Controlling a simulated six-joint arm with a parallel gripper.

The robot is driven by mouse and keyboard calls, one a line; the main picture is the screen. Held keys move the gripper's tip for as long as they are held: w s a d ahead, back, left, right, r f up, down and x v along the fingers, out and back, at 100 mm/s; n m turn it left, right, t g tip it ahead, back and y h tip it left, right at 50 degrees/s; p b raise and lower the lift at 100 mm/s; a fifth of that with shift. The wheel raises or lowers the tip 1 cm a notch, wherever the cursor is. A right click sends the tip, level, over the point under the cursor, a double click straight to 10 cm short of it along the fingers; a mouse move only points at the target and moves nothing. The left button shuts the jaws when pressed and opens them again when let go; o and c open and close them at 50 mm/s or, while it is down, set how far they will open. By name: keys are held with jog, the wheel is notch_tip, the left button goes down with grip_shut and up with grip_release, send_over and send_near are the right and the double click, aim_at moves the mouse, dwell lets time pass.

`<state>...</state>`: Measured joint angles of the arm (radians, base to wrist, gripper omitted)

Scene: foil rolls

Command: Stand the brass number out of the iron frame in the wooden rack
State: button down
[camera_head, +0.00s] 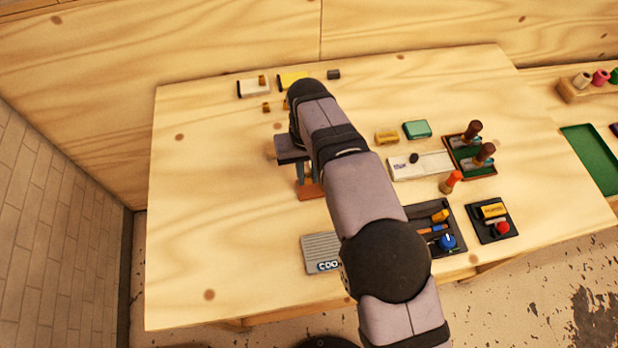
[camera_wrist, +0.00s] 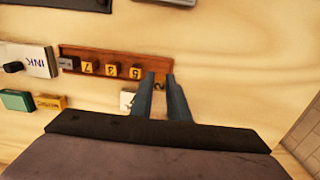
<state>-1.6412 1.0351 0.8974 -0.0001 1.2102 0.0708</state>
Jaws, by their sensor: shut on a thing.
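The wooden rack (camera_wrist: 112,82) is a long reddish-brown strip in the wrist view. It holds several brass number blocks (camera_wrist: 87,67) and a grey block (camera_wrist: 67,63) at its left end. My gripper (camera_wrist: 159,78) is at the rack's right end, its two fingers close together around a small brass piece (camera_wrist: 158,87), mostly hidden between them. I cannot tell whether that piece touches the rack. In the head view the rack (camera_head: 309,191) shows under my gripper (camera_head: 306,182), partly covered by my arm. I cannot single out the iron frame.
The white ink pad (camera_head: 420,166), stamp stand (camera_head: 470,160), dark tool tray (camera_head: 455,218) and grey ribbed plate (camera_head: 320,247) surround my arm. The table's left side is clear.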

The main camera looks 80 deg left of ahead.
aim_at(308, 178)
jog(key=shift+f+p, duration=0.75)
jog(key=shift+f, duration=1.1)
jog(key=shift+f, duration=0.1)
jog(key=shift+f, duration=0.15)
jog(key=c, duration=1.7)
grip_release()
notch_tip(308, 178, up, 12)
jog(key=b, duration=0.3)
jog(key=shift+r+b, duration=0.25)
jog(key=shift+b, duration=0.05)
